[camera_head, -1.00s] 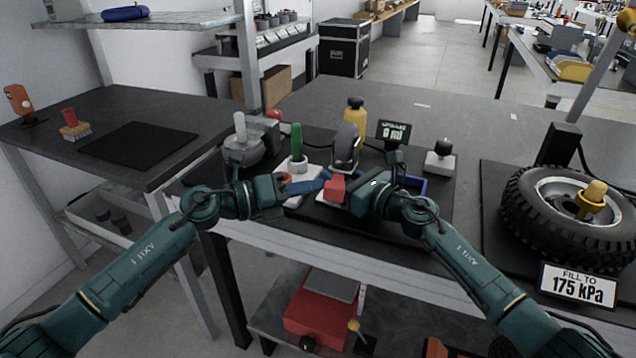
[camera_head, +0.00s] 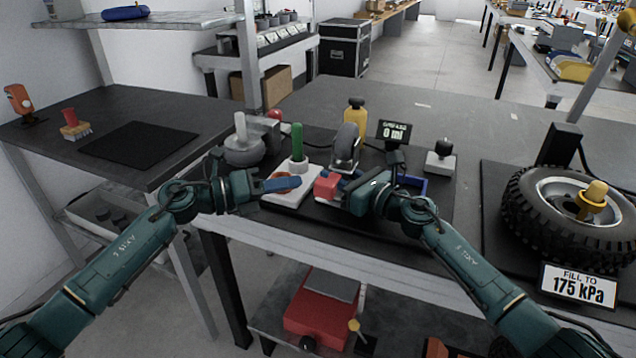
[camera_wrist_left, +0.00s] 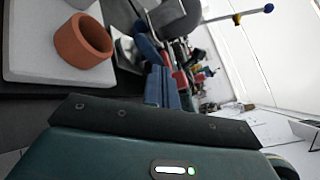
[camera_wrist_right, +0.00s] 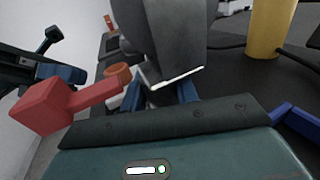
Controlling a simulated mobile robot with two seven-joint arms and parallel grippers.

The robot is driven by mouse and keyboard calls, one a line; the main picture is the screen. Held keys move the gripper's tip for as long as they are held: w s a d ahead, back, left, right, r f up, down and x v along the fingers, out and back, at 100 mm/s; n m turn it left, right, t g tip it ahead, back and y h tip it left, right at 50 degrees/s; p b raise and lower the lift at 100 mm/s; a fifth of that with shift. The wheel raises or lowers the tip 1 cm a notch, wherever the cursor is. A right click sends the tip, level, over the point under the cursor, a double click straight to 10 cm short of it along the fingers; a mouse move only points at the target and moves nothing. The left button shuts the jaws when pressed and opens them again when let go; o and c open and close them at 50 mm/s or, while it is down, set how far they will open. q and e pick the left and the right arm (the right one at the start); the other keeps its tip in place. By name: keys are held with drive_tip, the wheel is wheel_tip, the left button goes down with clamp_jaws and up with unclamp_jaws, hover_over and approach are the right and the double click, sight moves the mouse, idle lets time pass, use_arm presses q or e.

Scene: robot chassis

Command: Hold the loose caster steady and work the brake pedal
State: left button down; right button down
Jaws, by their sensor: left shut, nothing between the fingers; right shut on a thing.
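The loose caster has a grey wheel (camera_head: 347,142) that stands upright at the middle of the bench; it fills the upper middle of the right wrist view (camera_wrist_right: 175,35). My right gripper (camera_head: 347,178) is shut on the low metal part of this caster; the exact contact is partly hidden. A red brake pedal (camera_head: 326,185) sticks out in front of the caster, and its red block shows at the left of the right wrist view (camera_wrist_right: 45,107). My left gripper (camera_head: 297,182) is shut and empty, left of the pedal and apart from it, its blue fingers (camera_wrist_left: 161,88) together.
A white block (camera_head: 282,198) with an orange ring (camera_wrist_left: 83,40) lies beside my left gripper, with a green post (camera_head: 297,142) behind. A yellow bottle (camera_head: 355,112) and an hour display (camera_head: 394,131) stand behind. A blue tray (camera_head: 411,184) lies right.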

sight(348, 179)
use_arm(q)
drive_tip(key=shift+w+a, duration=0.1)
drive_tip(key=shift+a, duration=0.05)
use_arm(e)
drive_tip(key=shift+d+f, duration=0.15)
drive_tip(key=c, duration=1)
unclamp_jaws()
drive_tip(key=shift+o, duration=0.5)
drive_tip(key=o, duration=0.4)
use_arm(q)
drive_tip(key=shift+r, duration=0.1)
use_arm(e)
drive_tip(key=shift+p+v, duration=0.55)
drive_tip(key=shift+v, duration=0.45)
drive_tip(key=shift+p+v, duration=0.4)
drive_tip(key=shift+v, duration=1)
use_arm(q)
drive_tip(key=shift+r+p, duration=0.35)
drive_tip(key=shift+r, duration=0.9)
use_arm(e)
drive_tip(key=shift+v, duration=2.55)
